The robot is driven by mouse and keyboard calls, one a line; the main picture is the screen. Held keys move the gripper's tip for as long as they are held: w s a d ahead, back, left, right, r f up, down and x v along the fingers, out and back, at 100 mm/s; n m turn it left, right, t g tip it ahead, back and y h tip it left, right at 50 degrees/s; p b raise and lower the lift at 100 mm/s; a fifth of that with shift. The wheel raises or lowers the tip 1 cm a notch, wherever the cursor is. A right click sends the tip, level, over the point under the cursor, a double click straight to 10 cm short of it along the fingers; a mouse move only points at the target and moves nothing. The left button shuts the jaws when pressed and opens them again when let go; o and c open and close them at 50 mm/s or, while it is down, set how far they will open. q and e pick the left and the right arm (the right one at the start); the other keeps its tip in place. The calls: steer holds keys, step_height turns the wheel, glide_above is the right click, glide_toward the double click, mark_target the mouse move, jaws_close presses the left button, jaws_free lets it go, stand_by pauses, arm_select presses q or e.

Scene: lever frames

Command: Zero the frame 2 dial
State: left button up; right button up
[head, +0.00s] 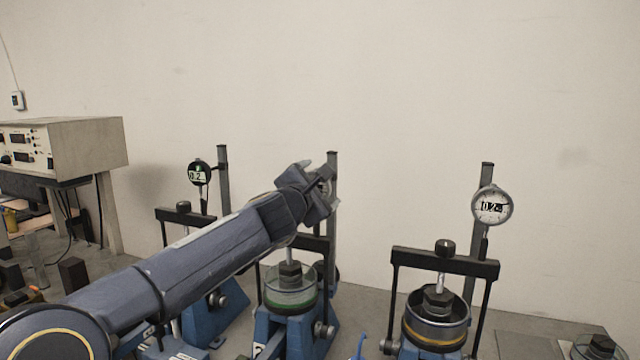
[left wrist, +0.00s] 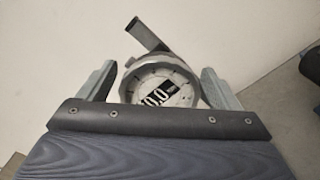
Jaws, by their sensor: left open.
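The frame 2 dial (left wrist: 163,85) shows in the left wrist view as a round, pale gauge with a ridged rim. Its readout looks like 0.0, tilted and partly cut off by my gripper's body. My left gripper (head: 325,188) is open, with one finger on each side of the dial; I cannot tell whether either finger touches the rim. In the head view the gripper hides most of this dial, at the post (head: 332,215) of the middle lever frame (head: 290,300), which has a green-banded cell. My right gripper is not in view.
The left frame has a black dial (head: 200,173) and the right frame a white dial (head: 492,205); both seem to start with 0.2. A control box (head: 75,148) stands at the far left. The plain wall (head: 420,90) is behind; space above the frames is clear.

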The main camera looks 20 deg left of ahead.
arm_select(q)
steer(key=shift+w, duration=0.5)
steer(key=shift+c, duration=0.5)
steer(key=c, duration=0.9)
steer(key=shift+r+m+p, duration=0.1)
steer(key=shift+m+p, duration=0.25)
steer(key=shift+m, duration=0.85)
steer(key=o, duration=1)
steer(key=s, duration=0.8)
steer(key=shift+d, duration=0.25)
